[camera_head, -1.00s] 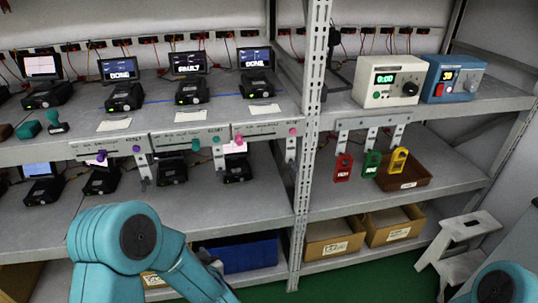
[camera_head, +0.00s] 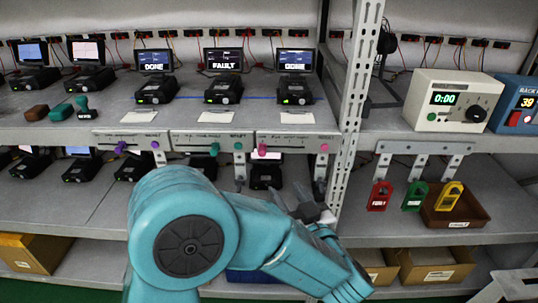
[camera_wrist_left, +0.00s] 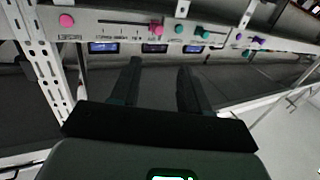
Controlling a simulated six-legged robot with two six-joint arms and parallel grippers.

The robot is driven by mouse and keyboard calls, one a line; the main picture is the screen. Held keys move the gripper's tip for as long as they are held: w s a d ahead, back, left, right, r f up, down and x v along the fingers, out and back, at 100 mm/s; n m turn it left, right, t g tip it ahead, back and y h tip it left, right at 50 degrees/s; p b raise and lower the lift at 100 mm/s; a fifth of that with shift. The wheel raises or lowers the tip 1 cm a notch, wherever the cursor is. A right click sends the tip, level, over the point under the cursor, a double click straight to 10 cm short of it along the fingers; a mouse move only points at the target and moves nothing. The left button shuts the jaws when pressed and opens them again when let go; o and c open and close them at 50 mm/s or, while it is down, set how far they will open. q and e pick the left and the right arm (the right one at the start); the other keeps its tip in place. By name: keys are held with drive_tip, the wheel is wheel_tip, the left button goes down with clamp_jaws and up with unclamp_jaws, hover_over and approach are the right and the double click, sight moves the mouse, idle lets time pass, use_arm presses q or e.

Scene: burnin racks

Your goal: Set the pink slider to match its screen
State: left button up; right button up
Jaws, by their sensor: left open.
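The pink slider knob (camera_head: 262,150) sits near the left end of its slot on the right-hand front panel (camera_head: 292,140). A round pink button (camera_head: 325,148) is at that panel's right end. The screen above this panel (camera_head: 295,60) is lit, with text too small to read surely. My left gripper (camera_head: 311,198) is below the panel, apart from the knob. In the left wrist view its two fingers (camera_wrist_left: 158,68) are spread and empty, and the pink slider knob (camera_wrist_left: 157,27) shows beyond them, roughly between them. My right gripper is out of view.
A teal slider knob (camera_head: 214,149) and a purple one (camera_head: 121,147) are on neighbouring panels. A metal rack post (camera_head: 355,110) stands just right of the pink panel. Dark devices (camera_head: 266,176) sit on the shelf beneath. Red, green and yellow tags (camera_head: 414,195) are farther right.

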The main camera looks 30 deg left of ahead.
sight(263, 153)
use_arm(q)
drive_tip(key=p+x, duration=0.2)
drive_tip(key=x, duration=1.3)
drive_tip(key=shift+w+f, duration=0.2)
drive_tip(key=shift+w+a, duration=0.1)
drive_tip(key=shift+a, duration=0.25)
drive_tip(key=shift+w, duration=0.1)
drive_tip(key=shift+d, duration=0.1)
drive_tip(key=shift+c, duration=0.3)
